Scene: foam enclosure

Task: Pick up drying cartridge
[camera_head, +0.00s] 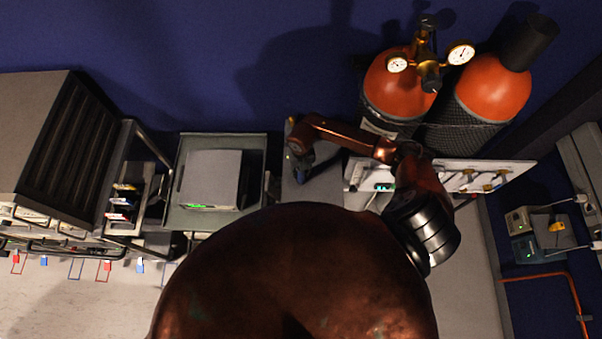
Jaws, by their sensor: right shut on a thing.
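My right arm reaches in from the lower right and bends to the left over a grey surface (322,192) below the gas cylinders. Its gripper (300,158) is small and dark in this view, at the end of the copper link. It is shut on a small dark bluish thing (303,174), which may be the drying cartridge. The thing is too small and dark to make out its shape, or whether it touches the surface. My left gripper is not in view. A large copper part of my own body hides the bottom middle.
Two orange gas cylinders (491,88) with gauges stand behind the right arm. A white panel (490,173) with fittings lies right of it. A grey box (211,179) on a tray stands to the left, beside a rack (122,200). Small devices (540,237) sit at far right.

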